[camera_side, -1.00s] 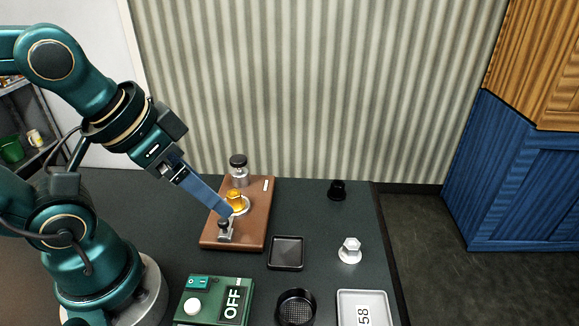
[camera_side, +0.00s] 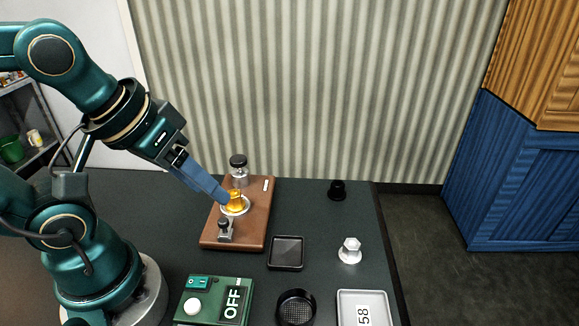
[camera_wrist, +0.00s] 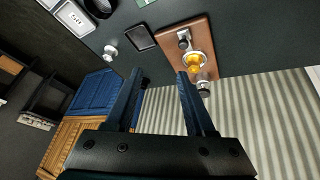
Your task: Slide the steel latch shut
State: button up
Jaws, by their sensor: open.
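The steel latch (camera_side: 225,234) with its dark knob sits at the front left part of the brown board (camera_side: 255,238). It also shows in the wrist view (camera_wrist: 183,36), near the top end of the board. A gold piece (camera_side: 235,198) stands in a pale ring behind the latch. My gripper (camera_side: 222,202) is above the board's left edge, beside the gold piece and behind the latch in the side view. In the wrist view my gripper (camera_wrist: 160,78) has its two blue fingers spread with nothing between them. It appears apart from the latch.
A dark-capped jar (camera_side: 239,170) stands at the board's back. A black tray (camera_side: 286,253), a white hex-topped piece (camera_side: 350,250), a black knob (camera_side: 337,190), a round dark sieve (camera_side: 296,308) and a green OFF box (camera_side: 214,300) lie around. Table right of the board is partly clear.

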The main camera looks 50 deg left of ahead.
jog(key=n, duration=0.3)
jog(key=n+g, duration=0.5)
jog(key=n, duration=0.7)
send_over(223, 219)
jog(key=f, duration=0.4)
jog(key=shift+d+f, duration=0.3)
jog(key=shift+f, duration=0.05)
jog(key=shift+s+a+f+g, duration=0.1)
jog(key=shift+f+g, duration=0.05)
jog(key=shift+f, duration=0.3)
jog(key=shift+a+f+g, duration=0.1)
jog(key=shift+f+g, duration=0.05)
jog(key=shift+f, duration=2.45)
grip_shut()
